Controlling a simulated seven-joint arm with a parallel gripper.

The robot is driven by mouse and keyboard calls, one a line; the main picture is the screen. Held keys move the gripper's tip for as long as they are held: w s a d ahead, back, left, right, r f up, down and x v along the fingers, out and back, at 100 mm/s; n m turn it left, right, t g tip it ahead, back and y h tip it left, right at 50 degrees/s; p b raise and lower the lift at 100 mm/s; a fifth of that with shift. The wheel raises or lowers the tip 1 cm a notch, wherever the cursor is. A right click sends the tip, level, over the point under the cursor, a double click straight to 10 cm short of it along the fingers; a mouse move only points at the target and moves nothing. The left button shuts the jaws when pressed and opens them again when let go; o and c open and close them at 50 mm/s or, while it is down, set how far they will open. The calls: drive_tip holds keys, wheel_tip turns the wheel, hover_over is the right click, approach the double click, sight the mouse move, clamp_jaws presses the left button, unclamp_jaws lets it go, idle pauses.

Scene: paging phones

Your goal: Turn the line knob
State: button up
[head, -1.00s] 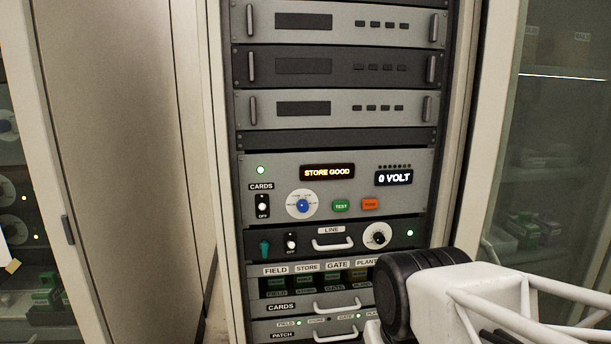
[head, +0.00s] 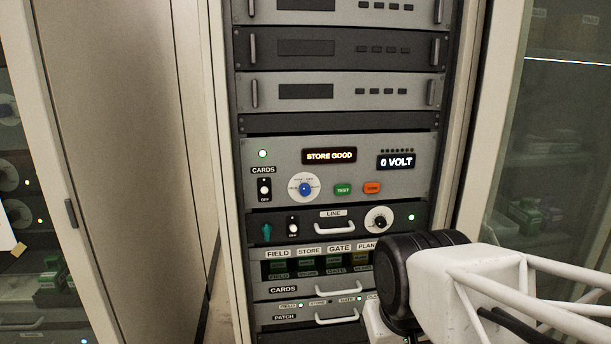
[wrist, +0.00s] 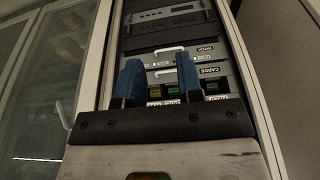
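The line panel (head: 266,223) is a dark rack unit labelled LINE with a pull handle. Its line knob (head: 379,221) is a black knob on a white round dial at the right of that panel, just above my arm in the head view. A green light glows right of it. My gripper shows in the wrist view with two blue fingers (wrist: 159,82) spread apart and nothing between them. It faces the rack near the CARDS and PATCH units, apart from the knob. The gripper tips are hidden in the head view, and the line knob cannot be made out in the wrist view.
Above the line panel, a grey unit (head: 395,148) has a blue knob (head: 305,188), green and orange buttons, and displays reading STORE GOOD and 0 VOLT. The cards unit (head: 262,289) with a protruding handle lies below. Cabinets with glass doors (head: 560,130) flank the rack.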

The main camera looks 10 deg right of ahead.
drive_tip(key=o, duration=0.3)
drive_tip(key=w+a+t, duration=0.2)
drive_tip(key=w+t, duration=0.1)
drive_tip(key=w, duration=0.4)
drive_tip(key=w+a+t+y, duration=0.1)
drive_tip(key=w+a+t, duration=0.1)
drive_tip(key=w, duration=0.5)
drive_tip(key=shift+w+a+r+t, duration=0.25)
drive_tip(key=shift+r+t, duration=0.2)
drive_tip(key=shift+t, duration=0.25)
drive_tip(key=m+t+h, duration=0.4)
drive_tip(key=m+t, duration=0.1)
drive_tip(key=t, duration=0.8)
approach(305, 192)
drive_tip(key=shift+w+r, duration=0.35)
drive_tip(key=shift+w, duration=0.15)
drive_tip(key=shift+w, duration=0.15)
drive_tip(key=shift+x, duration=3.8)
drive_tip(key=shift+d, duration=0.1)
drive_tip(key=shift+c, duration=0.4)
drive_tip(key=shift+f, duration=0.1)
drive_tip(key=c, duration=0.8)
